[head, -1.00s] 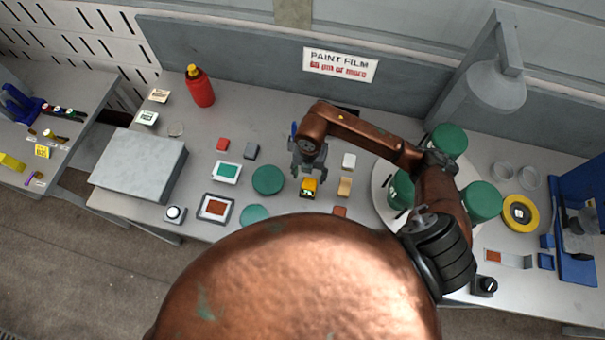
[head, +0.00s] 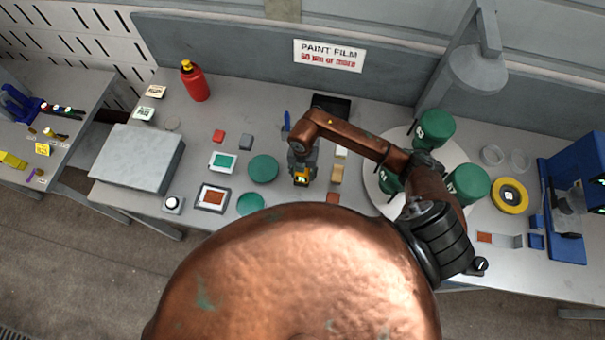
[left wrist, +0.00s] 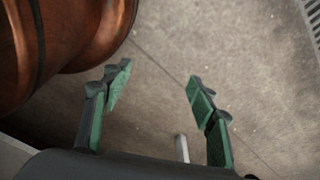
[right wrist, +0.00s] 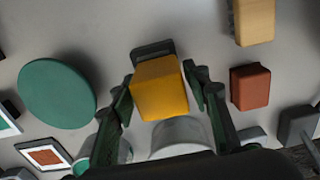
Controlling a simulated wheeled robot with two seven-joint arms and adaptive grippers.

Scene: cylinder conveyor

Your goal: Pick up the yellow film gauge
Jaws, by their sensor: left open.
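The yellow film gauge (head: 302,178) is a small yellow block with a dark part, on the grey bench at the middle. My right gripper (head: 302,172) is down over it and partly hides it. In the right wrist view the gauge (right wrist: 160,88) lies between the two fingers of the right gripper (right wrist: 160,84), one close on each side. I cannot tell whether the fingers press on it. My left gripper (left wrist: 155,82) is open and empty above the floor in the left wrist view; it does not show in the head view.
A green disc (head: 263,169) lies left of the gauge. A tan block (head: 337,174) and a red-brown block (right wrist: 250,86) lie close on its right. Green cylinders (head: 436,128) stand on a round white plate farther right. A red bottle (head: 195,82) stands at the back left.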

